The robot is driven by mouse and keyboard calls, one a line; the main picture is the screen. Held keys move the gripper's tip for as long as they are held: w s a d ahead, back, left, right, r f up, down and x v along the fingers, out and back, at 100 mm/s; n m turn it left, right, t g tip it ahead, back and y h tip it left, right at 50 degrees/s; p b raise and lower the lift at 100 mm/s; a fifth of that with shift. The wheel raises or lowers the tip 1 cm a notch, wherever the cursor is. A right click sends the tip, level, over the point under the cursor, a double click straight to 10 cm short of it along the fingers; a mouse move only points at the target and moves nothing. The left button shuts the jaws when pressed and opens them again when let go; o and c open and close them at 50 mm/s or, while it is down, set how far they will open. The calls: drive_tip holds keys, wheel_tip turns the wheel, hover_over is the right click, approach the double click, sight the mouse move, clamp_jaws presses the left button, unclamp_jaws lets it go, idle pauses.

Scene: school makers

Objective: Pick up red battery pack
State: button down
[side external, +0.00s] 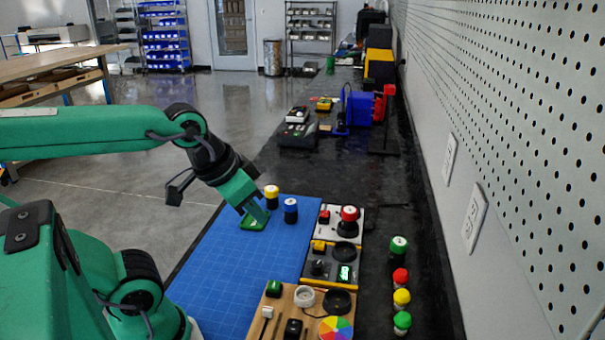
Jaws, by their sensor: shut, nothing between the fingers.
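My gripper (256,212) is shut and points down at the far left part of the blue mat. Its tip is over a flat green piece (252,224); I cannot tell whether they touch. No thing is clearly marked as the red battery pack. A small red block (324,216) sits on the white panel (330,235), right of the mat. A red-topped round piece (349,214) stands beside it on a black base. Another small red piece (400,276) stands on the black table at the right. All of these red things are apart from my gripper.
A yellow (271,196) and a blue cylinder (290,210) stand close to the right of my gripper. A dark panel (333,265) and a wooden board (270,325) hold small parts. The middle of the blue mat (240,275) is clear. A pegboard wall (500,120) bounds the right.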

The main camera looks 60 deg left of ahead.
drive_tip(key=c, duration=0.8)
unclamp_jaws()
drive_tip(key=shift+w+r, duration=0.1)
drive_tip(key=g, duration=0.6)
hover_over(351, 209)
drive_tip(key=f, duration=1.2)
drive_tip(key=shift+s+d, duration=0.2)
drive_tip(key=shift+d, duration=0.05)
drive_tip(key=shift+w+a+f, duration=0.15)
drive_tip(key=shift+f, duration=0.2)
